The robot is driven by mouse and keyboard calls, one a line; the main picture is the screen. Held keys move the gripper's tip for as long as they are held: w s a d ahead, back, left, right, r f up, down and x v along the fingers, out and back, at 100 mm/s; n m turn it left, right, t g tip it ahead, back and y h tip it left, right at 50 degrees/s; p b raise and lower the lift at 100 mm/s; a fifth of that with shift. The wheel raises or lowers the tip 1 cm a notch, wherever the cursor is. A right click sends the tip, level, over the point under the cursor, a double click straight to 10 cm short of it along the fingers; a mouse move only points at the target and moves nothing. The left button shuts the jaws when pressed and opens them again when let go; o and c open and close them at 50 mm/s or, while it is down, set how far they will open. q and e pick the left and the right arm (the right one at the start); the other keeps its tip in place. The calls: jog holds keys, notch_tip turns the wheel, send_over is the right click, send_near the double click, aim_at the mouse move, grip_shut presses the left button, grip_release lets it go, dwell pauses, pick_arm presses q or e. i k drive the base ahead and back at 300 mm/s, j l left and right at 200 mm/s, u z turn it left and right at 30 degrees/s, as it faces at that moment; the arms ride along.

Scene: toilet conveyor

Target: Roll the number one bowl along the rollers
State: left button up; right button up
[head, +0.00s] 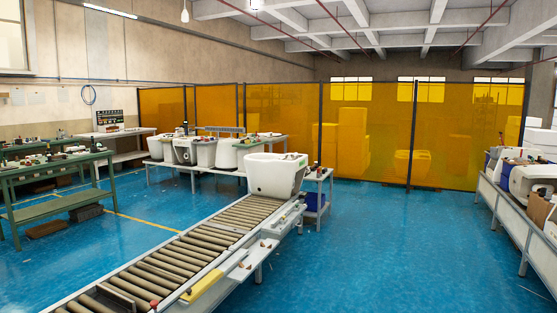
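A white toilet bowl (275,175) sits upright at the far end of the roller conveyor (190,246). A small green mark shows on its rim, but no number can be read at this size. The rollers run from the bowl toward the bottom left of the head view, and the near stretch looks bare. Several more white bowls (204,152) stand on a bench behind the conveyor. Neither of my grippers shows in the head view.
Green workbenches (55,174) with small items stand at the left. A long bench (510,205) with white parts and boxes runs along the right. Yellow translucent screens (365,130) close off the back. The blue floor (390,240) right of the conveyor is clear.

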aim_at(269, 175)
jog(key=i+z, duration=0.1)
jog(key=z, duration=0.2)
jog(key=i, duration=7.75)
